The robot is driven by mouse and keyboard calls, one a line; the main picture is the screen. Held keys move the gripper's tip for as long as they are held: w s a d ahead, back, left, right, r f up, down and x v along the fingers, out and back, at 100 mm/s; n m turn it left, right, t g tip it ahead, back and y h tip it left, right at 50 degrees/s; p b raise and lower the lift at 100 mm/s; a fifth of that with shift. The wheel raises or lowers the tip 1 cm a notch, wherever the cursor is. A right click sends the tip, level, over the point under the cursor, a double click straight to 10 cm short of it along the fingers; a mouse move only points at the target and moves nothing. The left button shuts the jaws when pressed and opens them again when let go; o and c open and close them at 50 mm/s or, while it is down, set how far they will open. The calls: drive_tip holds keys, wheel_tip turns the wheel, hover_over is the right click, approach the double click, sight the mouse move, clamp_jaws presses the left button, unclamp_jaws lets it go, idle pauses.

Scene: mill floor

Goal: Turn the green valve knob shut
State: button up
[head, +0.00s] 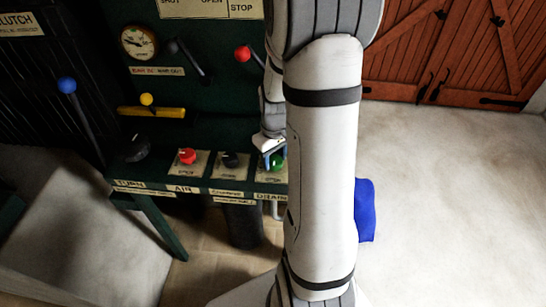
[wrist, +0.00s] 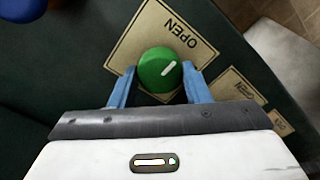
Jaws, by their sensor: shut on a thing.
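The green valve knob (wrist: 158,72) is round with a short white pointer line, which points to the upper right in the wrist view. It sits on a tan plate (wrist: 128,52) with the word OPEN near its upper right edge. My gripper (wrist: 160,84) has its two blue fingers on either side of the knob, shut on it. In the head view, the knob (head: 277,162) shows at the right of the panel above the DRAIN label, partly hidden by my gripper (head: 271,154) and arm. Any shut mark on the plate is hidden or not readable.
A red knob (head: 187,156) and a black knob (head: 230,160) stand to the left on the same bench. A red-tipped lever (head: 243,54), a yellow handle (head: 152,112) and a blue-tipped lever (head: 67,85) are further back. Open floor (head: 440,200) lies to the right.

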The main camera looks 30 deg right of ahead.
drive_tip(key=m, duration=0.4)
drive_tip(key=shift+b, duration=0.4)
drive_tip(key=m, duration=0.4)
drive_tip(key=shift+m+b, duration=0.3)
drive_tip(key=shift+m, duration=0.1)
drive_tip(key=m, duration=0.4)
drive_tip(key=shift+m, duration=0.3)
drive_tip(key=shift+m+b, duration=0.4)
drive_tip(key=shift+m, duration=1.6)
drive_tip(key=o, duration=1)
